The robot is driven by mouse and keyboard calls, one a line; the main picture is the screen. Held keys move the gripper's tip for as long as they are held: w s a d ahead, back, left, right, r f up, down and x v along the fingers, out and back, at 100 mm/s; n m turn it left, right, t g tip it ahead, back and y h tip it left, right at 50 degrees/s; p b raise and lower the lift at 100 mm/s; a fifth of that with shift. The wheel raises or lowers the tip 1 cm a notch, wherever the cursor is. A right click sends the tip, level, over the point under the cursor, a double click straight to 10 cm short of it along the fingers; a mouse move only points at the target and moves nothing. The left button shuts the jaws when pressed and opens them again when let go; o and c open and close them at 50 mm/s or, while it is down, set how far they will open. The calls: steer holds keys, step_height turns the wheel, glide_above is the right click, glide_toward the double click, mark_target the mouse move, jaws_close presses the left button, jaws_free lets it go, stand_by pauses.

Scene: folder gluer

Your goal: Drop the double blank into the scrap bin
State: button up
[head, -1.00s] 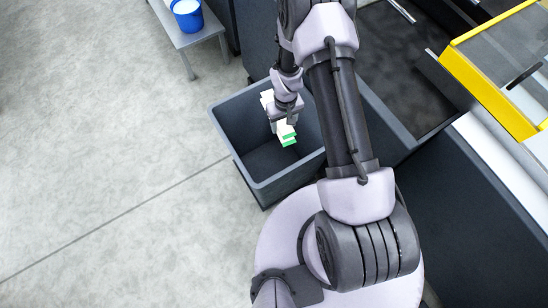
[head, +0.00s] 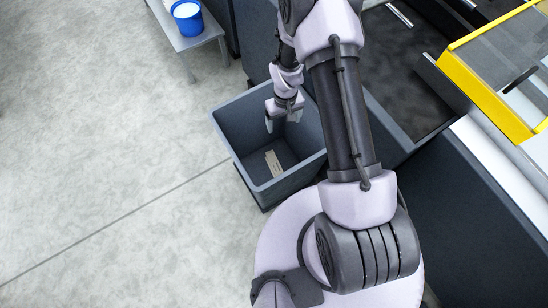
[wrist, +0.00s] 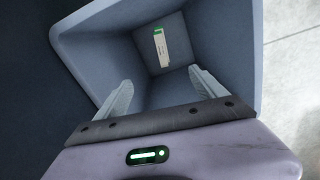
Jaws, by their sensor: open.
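The double blank (head: 273,163) lies inside the grey scrap bin (head: 226,151), low down near its floor. In the wrist view the blank (wrist: 161,48) shows as a narrow pale strip with a green end, at the bottom of the bin (wrist: 85,45). My gripper (head: 282,122) is above the bin's opening, open and empty. In the wrist view its two fingers (wrist: 160,88) stand wide apart with nothing between them, and the blank is well beyond the fingertips.
A small grey table (head: 187,42) with a blue bucket (head: 188,20) stands at the upper left. A machine with a yellow frame (head: 485,88) stands at the right. The concrete floor (head: 90,150) left of the bin is clear.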

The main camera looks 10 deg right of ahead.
step_height(320, 180, up, 12)
steer(key=p, duration=0.3)
steer(key=shift+r+p, duration=0.2)
steer(key=shift+p, duration=0.1)
